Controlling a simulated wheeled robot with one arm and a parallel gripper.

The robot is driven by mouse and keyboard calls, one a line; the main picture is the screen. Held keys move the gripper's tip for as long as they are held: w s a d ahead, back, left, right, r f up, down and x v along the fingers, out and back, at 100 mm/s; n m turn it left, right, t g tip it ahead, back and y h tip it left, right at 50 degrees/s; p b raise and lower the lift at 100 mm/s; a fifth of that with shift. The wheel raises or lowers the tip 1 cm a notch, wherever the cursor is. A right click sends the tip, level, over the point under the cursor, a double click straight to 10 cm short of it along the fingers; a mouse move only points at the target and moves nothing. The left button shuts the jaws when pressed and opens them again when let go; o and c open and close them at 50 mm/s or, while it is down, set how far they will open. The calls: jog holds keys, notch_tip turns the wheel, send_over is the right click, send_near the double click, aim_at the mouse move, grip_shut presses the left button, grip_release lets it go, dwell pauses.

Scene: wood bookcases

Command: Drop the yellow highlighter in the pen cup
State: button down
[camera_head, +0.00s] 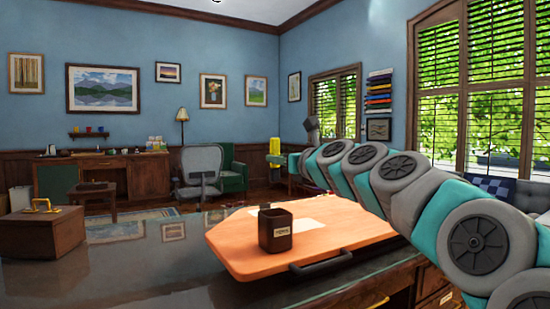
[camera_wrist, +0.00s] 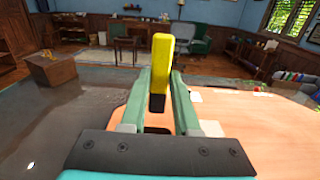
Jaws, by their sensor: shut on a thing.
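The yellow highlighter (camera_wrist: 161,66) stands upright between the two green fingers of my gripper (camera_wrist: 160,88) in the wrist view. My gripper is shut on it; its lower end is dark. In the head view the highlighter (camera_head: 275,147) shows at the end of my arm, up above the orange board. The pen cup (camera_head: 275,230) is a dark brown square cup with a small label, standing upright on the board. The highlighter is apart from the cup and higher. In the wrist view I cannot make out the cup clearly.
The orange board (camera_head: 235,260) with a dark handle (camera_head: 320,263) lies on a glossy dark desk (camera_head: 150,275). A pale sheet (camera_head: 305,225) lies behind the cup. A brown wooden box (camera_head: 42,233) with a yellow handle stands at the left. The desk between box and board is clear.

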jog(key=shift+f, duration=1)
jog(key=shift+f+b, duration=4.05)
jog(key=shift+f, duration=1.5)
jog(key=c, duration=0.6)
grip_release()
jog(key=shift+f, duration=0.1)
jog(key=shift+o, duration=0.2)
jog(key=v, duration=0.7)
jog(key=shift+s+d, duration=0.2)
jog(key=shift+s, duration=0.15)
